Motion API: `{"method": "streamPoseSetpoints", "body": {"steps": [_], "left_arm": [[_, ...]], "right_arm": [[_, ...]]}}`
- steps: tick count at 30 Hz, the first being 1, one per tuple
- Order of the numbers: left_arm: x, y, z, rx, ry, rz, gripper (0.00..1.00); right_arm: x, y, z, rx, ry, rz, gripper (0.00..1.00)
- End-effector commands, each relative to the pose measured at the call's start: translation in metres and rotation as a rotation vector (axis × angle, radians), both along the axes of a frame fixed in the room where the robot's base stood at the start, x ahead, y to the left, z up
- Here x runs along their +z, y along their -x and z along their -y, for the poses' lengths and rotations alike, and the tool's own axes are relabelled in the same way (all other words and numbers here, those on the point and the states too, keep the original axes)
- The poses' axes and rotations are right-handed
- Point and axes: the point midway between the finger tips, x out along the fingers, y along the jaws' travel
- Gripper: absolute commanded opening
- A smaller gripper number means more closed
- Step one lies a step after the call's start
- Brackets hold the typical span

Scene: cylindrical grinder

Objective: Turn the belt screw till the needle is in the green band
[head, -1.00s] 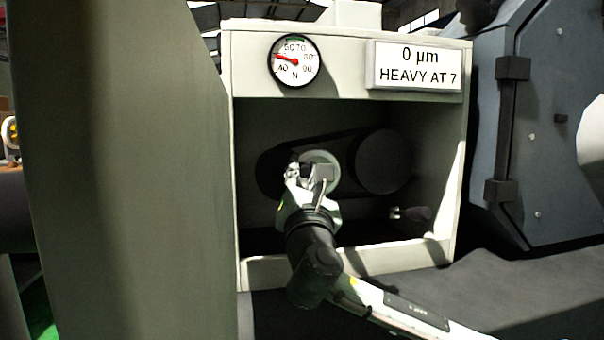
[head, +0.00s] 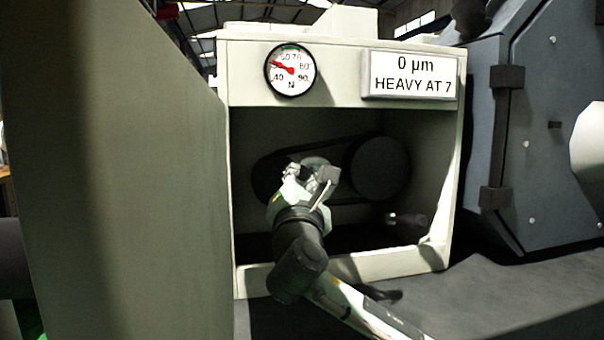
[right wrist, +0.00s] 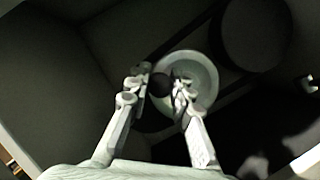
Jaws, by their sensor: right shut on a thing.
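A round white gauge (head: 290,70) marked N sits on the top panel of the pale machine housing. Its red needle points to the upper left, left of the small green band (head: 291,47) at the top of the dial. My right gripper (head: 308,174) reaches into the open housing. In the right wrist view its two fingers (right wrist: 161,88) are closed on a small dark knob (right wrist: 160,85), which I take for the belt screw, in front of a pale disc (right wrist: 203,66). The fingers partly hide the knob. My left gripper is not in view.
A dark belt and large dark pulley (head: 380,168) lie behind and right of the gripper. A dark handle (head: 406,219) sticks out at the lower right inside the housing. A sign (head: 411,75) reads "0 µm HEAVY AT 7".

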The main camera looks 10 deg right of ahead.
Motion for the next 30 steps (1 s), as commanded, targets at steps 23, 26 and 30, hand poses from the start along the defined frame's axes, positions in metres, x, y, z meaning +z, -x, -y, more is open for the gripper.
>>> {"method": "streamPoseSetpoints", "body": {"steps": [23, 26, 30], "left_arm": [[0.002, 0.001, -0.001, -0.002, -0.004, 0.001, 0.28], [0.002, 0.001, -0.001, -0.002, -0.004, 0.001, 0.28], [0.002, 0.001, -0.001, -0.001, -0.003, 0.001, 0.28]], "right_arm": [[-0.011, 0.033, -0.01, 0.004, 0.0, -0.001, 0.42], [-0.018, 0.054, -0.015, 0.004, 0.0, -0.001, 0.42], [-0.026, 0.08, -0.022, 0.003, 0.001, 0.0, 0.42]]}}
